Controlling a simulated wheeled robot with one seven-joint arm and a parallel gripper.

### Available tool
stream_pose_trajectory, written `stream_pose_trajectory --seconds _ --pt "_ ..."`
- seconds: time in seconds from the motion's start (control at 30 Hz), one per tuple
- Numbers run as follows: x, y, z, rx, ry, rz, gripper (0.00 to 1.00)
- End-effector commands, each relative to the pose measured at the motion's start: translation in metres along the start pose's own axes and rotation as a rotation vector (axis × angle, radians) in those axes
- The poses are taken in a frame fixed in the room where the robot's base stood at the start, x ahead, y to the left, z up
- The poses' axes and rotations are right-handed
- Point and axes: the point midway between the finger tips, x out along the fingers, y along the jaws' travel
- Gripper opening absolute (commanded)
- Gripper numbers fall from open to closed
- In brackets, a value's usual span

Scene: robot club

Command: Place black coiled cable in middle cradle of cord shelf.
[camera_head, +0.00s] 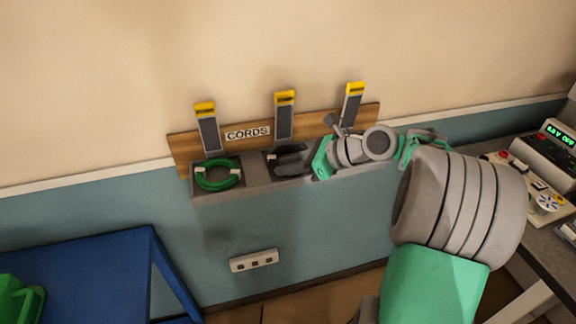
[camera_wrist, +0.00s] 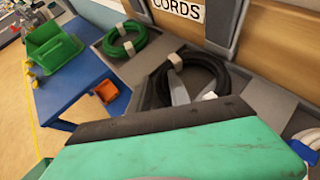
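The cord shelf (camera_head: 256,172) hangs on the wall with three grey cradles. The black coiled cable (camera_wrist: 217,72) lies in the middle cradle in the wrist view, bound with white ties, and looks flat inside its walls.
A green coiled cable (camera_head: 217,178) lies in the left cradle. The right cradle is largely hidden behind my arm; a white tie (camera_wrist: 306,134) shows there. A blue table (camera_head: 95,265) stands lower left, a bench with instruments (camera_head: 545,165) at right. Upright yellow-tipped brackets (camera_head: 284,115) rise behind the cradles.

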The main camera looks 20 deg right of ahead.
Motion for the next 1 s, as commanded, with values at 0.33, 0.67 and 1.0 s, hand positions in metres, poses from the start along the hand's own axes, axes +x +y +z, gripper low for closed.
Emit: stream_pose_trajectory --seconds 0.33,0.67,1.0 --pt "0.000 0.000 0.000 0.000 0.001 0.000 0.45" --pt "-0.018 -0.001 0.002 -0.001 0.001 -0.004 0.45" --pt "-0.108 -0.001 0.011 0.005 -0.001 -0.002 0.45"
